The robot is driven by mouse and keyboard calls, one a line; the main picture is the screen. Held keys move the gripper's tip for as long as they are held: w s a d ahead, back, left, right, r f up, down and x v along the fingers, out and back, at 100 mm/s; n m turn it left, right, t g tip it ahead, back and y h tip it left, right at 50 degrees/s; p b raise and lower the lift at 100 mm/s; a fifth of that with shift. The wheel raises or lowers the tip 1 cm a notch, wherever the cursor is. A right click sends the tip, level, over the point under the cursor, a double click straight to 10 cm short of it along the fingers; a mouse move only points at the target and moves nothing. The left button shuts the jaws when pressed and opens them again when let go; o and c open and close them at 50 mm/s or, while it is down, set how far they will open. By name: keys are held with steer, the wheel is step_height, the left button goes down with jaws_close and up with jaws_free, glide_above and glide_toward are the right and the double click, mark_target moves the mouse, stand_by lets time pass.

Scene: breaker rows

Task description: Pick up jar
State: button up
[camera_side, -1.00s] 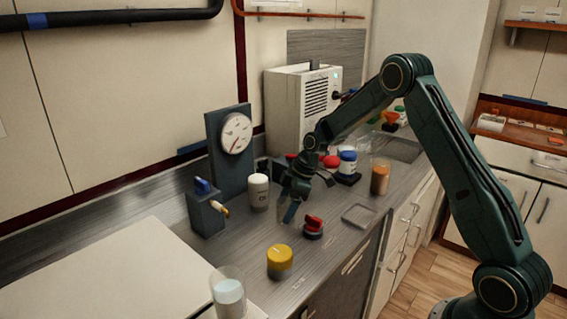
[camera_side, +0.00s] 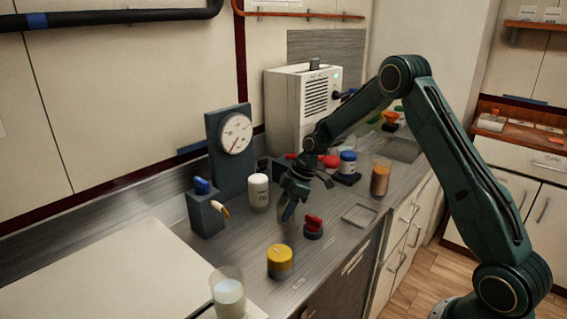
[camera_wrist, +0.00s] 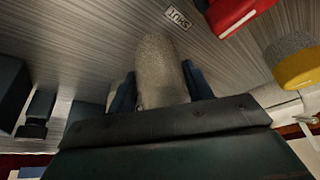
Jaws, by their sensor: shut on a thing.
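A grey, speckled, see-through jar (camera_wrist: 160,62) stands between the two blue fingers of my gripper (camera_wrist: 161,84) in the wrist view. A finger lies along each side of it, and my gripper is shut on it. The jar's lower part is hidden behind the gripper's dark body. In the side view, my gripper (camera_side: 289,212) is low over the counter, and the jar is too faint there to make out clearly. A white labelled jar (camera_side: 258,191) stands apart, just left of the gripper.
A red knob (camera_side: 313,224) is close on the right, and a yellow-topped pot (camera_side: 280,258) stands in front. A dark block with a blue handle (camera_side: 206,212) and a gauge panel (camera_side: 235,137) stand to the left. An amber jar (camera_side: 380,179) stands farther right.

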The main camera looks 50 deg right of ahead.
step_height(320, 180, up, 20)
stand_by(0.9)
steer(key=shift+a+f, duration=0.1)
stand_by(0.5)
